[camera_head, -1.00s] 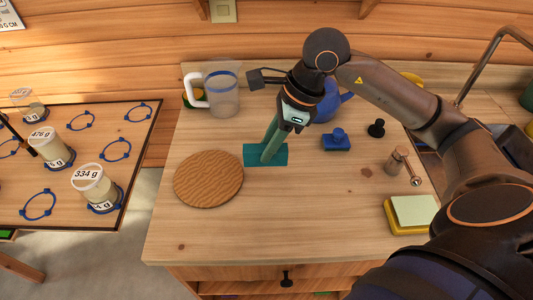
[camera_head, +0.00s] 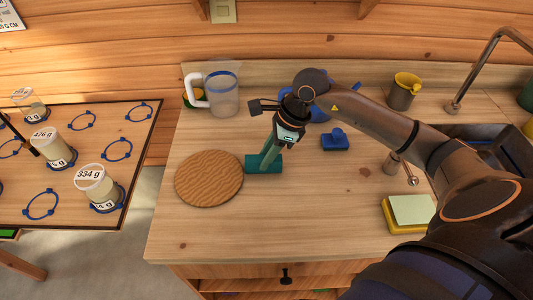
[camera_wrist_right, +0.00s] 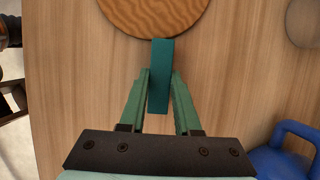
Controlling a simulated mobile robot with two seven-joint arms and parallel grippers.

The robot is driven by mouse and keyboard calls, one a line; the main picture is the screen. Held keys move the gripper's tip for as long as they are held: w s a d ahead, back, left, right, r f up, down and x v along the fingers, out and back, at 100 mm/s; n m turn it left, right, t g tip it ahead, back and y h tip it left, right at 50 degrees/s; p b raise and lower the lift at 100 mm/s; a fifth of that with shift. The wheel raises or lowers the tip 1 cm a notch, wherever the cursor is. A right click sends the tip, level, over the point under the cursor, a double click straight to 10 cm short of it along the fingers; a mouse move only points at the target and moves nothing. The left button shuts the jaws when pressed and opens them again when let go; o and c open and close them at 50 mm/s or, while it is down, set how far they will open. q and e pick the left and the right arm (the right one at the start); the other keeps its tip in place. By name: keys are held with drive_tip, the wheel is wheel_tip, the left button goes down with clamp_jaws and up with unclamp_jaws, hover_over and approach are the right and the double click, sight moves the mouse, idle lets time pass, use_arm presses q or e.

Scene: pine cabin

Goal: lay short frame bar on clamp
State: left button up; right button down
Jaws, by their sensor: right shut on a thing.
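The short frame bar (camera_head: 256,166) is a teal bar just right of the round wooden board in the head view. My right gripper (camera_head: 270,155) points down at it with green fingers. In the wrist view the bar (camera_wrist_right: 160,58) sits between the two fingertips of my right gripper (camera_wrist_right: 160,76), which is shut on it. Whether the bar touches the counter is hard to tell. A small blue block with a raised knob (camera_head: 335,141) stands to the right; it may be the clamp, but I cannot be sure. My left gripper is not in view.
The round wooden board (camera_head: 209,179) lies close left of the bar. A clear pitcher (camera_head: 222,98) and a blue pot (camera_head: 320,112) stand behind. A yellow-green sponge (camera_head: 410,214) lies at the right. The counter's front middle is free. A side table holds labelled jars (camera_head: 96,184).

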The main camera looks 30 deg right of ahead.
drive_tip(key=shift+f, duration=0.2)
drive_tip(key=c, duration=0.6)
unclamp_jaws()
drive_tip(key=shift+r, duration=0.15)
